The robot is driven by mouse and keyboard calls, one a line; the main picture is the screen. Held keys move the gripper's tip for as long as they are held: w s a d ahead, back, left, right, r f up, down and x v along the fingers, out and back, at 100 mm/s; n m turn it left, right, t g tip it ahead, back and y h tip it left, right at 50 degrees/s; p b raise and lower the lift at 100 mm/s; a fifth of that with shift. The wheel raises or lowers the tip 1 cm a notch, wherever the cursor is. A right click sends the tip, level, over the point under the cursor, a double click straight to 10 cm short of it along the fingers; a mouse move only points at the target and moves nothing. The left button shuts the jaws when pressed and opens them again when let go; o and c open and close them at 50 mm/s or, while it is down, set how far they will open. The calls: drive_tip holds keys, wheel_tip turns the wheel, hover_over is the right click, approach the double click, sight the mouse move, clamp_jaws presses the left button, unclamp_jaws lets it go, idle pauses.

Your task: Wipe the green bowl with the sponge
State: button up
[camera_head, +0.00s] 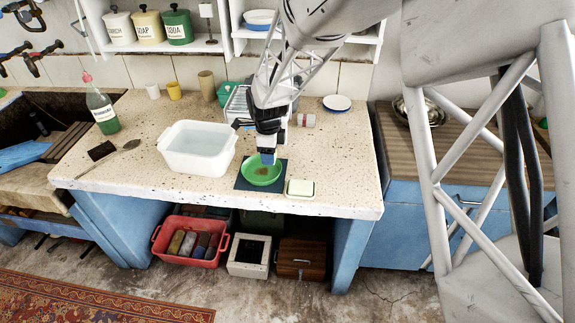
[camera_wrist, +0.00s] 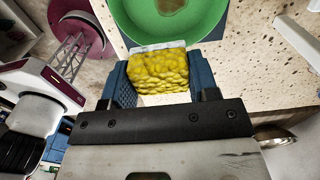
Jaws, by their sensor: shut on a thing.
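The green bowl (camera_head: 249,178) sits upright on a dark blue mat (camera_head: 241,185) near the counter's front edge. A brownish stain (camera_head: 262,171) marks its inside. My gripper (camera_head: 266,158) points down over the back part of the bowl. In the wrist view, my gripper (camera_wrist: 160,82) is shut on the yellow sponge (camera_wrist: 159,71), which has a pale layer along one edge. The bowl (camera_wrist: 150,24) shows just beyond the sponge there, with the stain inside. I cannot tell whether the sponge touches the bowl. The sponge is hidden in the head view.
A white tub (camera_head: 196,150) stands left of the bowl, and a pale green soap dish (camera_head: 300,188) stands close on its right. Behind lie a fallen jar (camera_head: 303,120) and a dish rack (camera_head: 237,104).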

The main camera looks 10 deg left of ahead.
drive_tip(key=shift+w+a+r, duration=0.1)
drive_tip(key=shift+w+a, duration=0.1)
drive_tip(key=shift+a, duration=0.25)
drive_tip(key=shift+w+a+r, duration=0.1)
drive_tip(key=shift+w+a, duration=0.1)
drive_tip(key=shift+a, duration=0.2)
drive_tip(key=shift+f, duration=0.1)
